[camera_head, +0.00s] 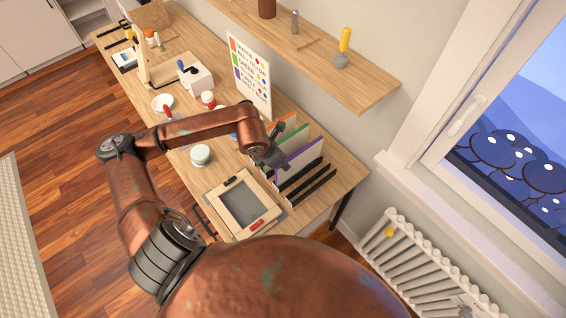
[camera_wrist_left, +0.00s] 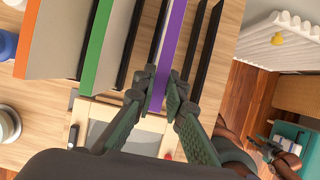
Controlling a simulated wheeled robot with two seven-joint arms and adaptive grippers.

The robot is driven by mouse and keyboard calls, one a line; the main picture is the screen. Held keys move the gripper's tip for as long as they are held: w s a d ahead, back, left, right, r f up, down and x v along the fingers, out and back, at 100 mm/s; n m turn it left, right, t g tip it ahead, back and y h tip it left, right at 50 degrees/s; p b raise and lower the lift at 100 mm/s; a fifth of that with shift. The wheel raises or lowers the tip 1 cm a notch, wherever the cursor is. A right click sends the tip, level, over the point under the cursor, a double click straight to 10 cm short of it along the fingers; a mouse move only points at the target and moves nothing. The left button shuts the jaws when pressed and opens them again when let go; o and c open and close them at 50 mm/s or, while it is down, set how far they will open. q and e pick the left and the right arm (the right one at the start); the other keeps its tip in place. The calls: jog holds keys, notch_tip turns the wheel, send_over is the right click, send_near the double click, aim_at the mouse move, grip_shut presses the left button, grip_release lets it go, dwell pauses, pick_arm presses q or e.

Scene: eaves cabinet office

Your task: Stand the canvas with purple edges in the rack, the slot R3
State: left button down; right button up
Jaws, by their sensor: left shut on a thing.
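The canvas with purple edges (camera_head: 307,154) is upright at the rack. My left gripper (camera_wrist_left: 163,92) is shut on its near edge, and the purple edge (camera_wrist_left: 172,40) runs away between the fingers. In the head view the left gripper (camera_head: 272,155) is at the canvas's near end. The rack's black dividers (camera_head: 312,187) show to the right of the canvas, and in the wrist view a divider (camera_wrist_left: 208,45) lies on each side of it. I cannot tell whether its lower edge touches the rack. Slot labels are not readable. A dark gripper (camera_wrist_left: 265,146), probably my right, shows small at lower right.
A green-edged canvas (camera_wrist_left: 97,45) and an orange-edged canvas (camera_wrist_left: 28,40) stand to the left. A framed screen (camera_head: 240,203) lies in front of the rack. A white round jar (camera_head: 200,155) stands nearby. A shelf (camera_head: 320,55) overhangs behind; a radiator (camera_head: 430,265) is at right.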

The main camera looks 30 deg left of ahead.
pick_arm(q)
jog(key=c, duration=2)
grip_release()
jog(key=shift+o, duration=0.5)
jog(key=v, duration=1.2)
jog(key=shift+w, duration=0.1)
